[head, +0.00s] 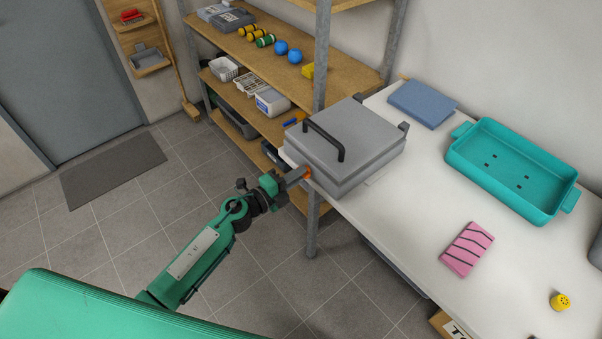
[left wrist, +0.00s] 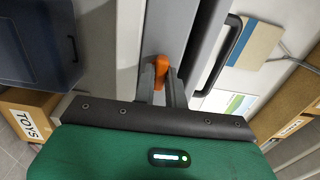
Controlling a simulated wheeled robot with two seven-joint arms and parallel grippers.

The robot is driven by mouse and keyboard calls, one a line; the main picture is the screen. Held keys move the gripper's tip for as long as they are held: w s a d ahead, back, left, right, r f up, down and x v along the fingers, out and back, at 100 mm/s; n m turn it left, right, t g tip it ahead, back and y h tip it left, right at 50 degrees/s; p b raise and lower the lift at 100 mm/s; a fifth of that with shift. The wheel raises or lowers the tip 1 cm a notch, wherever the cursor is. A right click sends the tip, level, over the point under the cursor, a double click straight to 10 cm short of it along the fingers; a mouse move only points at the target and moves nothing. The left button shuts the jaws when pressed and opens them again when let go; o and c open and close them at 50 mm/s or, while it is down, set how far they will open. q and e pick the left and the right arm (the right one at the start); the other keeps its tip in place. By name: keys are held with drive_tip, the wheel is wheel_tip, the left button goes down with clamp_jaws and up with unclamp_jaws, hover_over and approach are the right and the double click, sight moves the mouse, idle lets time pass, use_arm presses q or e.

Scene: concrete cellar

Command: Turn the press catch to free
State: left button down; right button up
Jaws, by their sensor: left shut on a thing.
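The press (head: 362,138) is a grey, flat box with a black bar handle on its closed lid, standing at the left end of the white table. Its orange catch (head: 308,172) is on the side facing my arm. My left gripper (head: 302,175) reaches it from the lower left and is shut on the catch. In the left wrist view the orange catch (left wrist: 161,66) shows between and beyond the two grey fingers (left wrist: 162,92). Part of the catch is hidden by the fingers. My right gripper is not in view.
A teal tray (head: 458,157), a blue folded cloth or pad (head: 422,104), a pink striped pad (head: 466,249) and a yellow shaker-like item (head: 560,301) are on the table. A wooden shelf (head: 340,74) with a metal post (head: 320,70) stands close behind the press.

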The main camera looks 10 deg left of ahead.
use_arm(q)
drive_tip(key=n+p, duration=0.3)
drive_tip(key=n, duration=0.1)
drive_tip(key=shift+p, duration=0.3)
idle(0.3)
drive_tip(key=n+p, duration=0.3)
drive_tip(key=n, duration=0.2)
drive_tip(key=shift+p, duration=0.35)
